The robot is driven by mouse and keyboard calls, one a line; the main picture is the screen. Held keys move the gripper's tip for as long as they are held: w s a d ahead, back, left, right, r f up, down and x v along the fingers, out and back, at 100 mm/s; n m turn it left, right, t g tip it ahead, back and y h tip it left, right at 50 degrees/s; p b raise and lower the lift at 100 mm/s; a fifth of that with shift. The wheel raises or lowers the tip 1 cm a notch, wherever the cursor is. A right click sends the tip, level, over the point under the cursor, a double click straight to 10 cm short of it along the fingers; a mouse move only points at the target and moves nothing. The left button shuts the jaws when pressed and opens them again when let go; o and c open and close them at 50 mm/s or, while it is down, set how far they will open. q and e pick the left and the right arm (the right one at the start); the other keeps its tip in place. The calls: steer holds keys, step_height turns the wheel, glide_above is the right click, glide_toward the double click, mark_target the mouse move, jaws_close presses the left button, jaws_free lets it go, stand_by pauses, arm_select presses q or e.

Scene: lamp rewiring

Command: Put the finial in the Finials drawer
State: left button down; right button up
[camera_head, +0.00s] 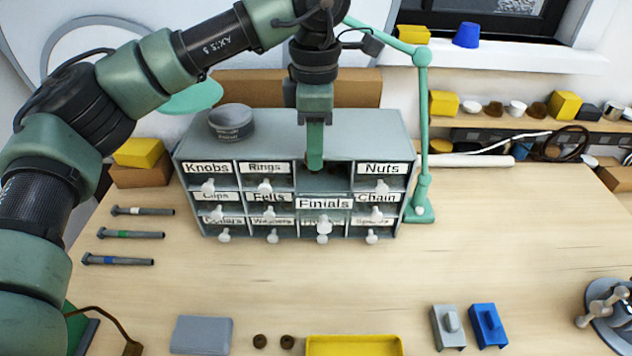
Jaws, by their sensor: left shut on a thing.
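The Finials drawer (323,204) is in the top row of the grey cabinet (385,127), third from the left. It is pulled out, its labelled front standing forward over the row below and its dark inside showing behind. My left gripper (315,165) points down at the top front of the cabinet, its fingertips over the opening of this drawer. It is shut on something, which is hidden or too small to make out. I cannot make out the finial itself. My right gripper is not in view.
The Knobs, Rings and Nuts drawers look shut. A green lamp stand (422,150) rises close to the cabinet's right side. A dark round tin (231,122) sits on the cabinet top. A yellow tray (354,346) lies at the front; the table between is clear.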

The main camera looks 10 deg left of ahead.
arm_select(q)
step_height(320, 180, down, 5)
steer(key=shift+r+p, duration=0.1)
steer(key=shift+p, duration=0.4)
step_height(320, 180, down, 4)
steer(key=shift+f+p, duration=0.1)
steer(key=shift+p, duration=0.6)
steer(key=shift+f, duration=0.25)
steer(key=c, duration=1.5)
jaws_free()
steer(key=shift+c, duration=0.2)
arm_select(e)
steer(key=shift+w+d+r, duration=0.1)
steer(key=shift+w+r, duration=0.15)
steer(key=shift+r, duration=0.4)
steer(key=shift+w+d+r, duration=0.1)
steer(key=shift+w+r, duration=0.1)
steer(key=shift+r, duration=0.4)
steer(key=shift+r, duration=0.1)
